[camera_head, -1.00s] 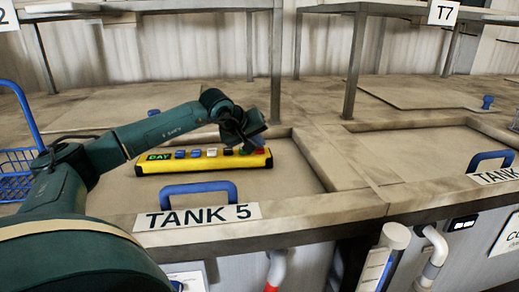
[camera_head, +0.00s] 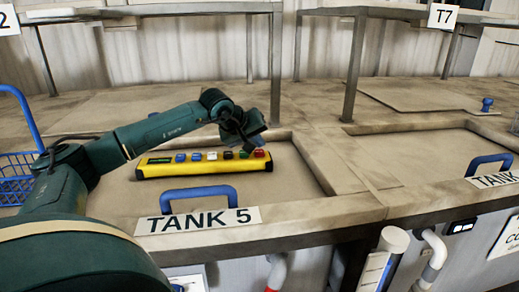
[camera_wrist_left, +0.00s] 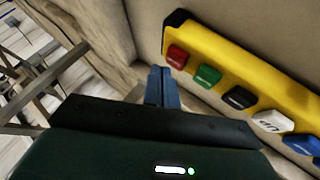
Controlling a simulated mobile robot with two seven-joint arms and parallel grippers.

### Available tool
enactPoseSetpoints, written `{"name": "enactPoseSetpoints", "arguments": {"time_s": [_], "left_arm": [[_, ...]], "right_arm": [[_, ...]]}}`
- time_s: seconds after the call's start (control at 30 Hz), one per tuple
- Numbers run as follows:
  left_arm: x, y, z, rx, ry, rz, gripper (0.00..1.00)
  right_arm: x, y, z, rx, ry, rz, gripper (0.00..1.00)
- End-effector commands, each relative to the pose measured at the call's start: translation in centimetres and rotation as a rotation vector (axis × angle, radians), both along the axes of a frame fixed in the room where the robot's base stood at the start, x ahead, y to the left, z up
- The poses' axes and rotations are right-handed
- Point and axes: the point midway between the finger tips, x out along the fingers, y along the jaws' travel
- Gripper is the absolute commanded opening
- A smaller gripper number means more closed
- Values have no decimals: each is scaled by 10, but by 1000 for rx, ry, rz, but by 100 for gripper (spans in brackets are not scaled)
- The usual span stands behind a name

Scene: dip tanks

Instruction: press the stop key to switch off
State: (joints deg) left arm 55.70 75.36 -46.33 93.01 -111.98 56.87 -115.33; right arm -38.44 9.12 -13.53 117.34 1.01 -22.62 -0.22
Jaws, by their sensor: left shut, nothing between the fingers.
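The yellow key box (camera_head: 205,166) lies on the Tank 5 lid. Its display (camera_head: 159,161) at the left end is dark, with no bright word. A row of blue, white, black, green and red keys runs to its right. The red key (camera_head: 259,153) is at the right end; I cannot read a stop label on it. It also shows in the left wrist view (camera_wrist_left: 177,57). My left gripper (camera_head: 258,137) is shut and empty, just above and behind the red key, apart from it. Its blue fingers (camera_wrist_left: 161,84) show beside the box in the wrist view. My right gripper is not in view.
A blue lid handle (camera_head: 199,192) stands in front of the box, above the Tank 5 sign (camera_head: 198,219). A metal frame post (camera_head: 276,70) rises behind the gripper. A blue wire basket (camera_head: 18,175) is at the left. The lid right of the box is clear.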

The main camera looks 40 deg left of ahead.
Motion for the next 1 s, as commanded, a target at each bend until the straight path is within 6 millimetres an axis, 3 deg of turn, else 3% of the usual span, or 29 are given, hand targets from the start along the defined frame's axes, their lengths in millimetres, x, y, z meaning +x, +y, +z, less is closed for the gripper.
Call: {"name": "enactPoseSetpoints", "arguments": {"time_s": [0.37, 0.83, 1.0], "left_arm": [[0, 0, 3, 0, -1, 0, 0], [0, 0, 47, -1, -2, 0, 0], [0, 0, 54, -1, -1, 1, 0]], "right_arm": [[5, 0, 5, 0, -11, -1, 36], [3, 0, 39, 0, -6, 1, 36], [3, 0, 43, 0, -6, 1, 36]]}}
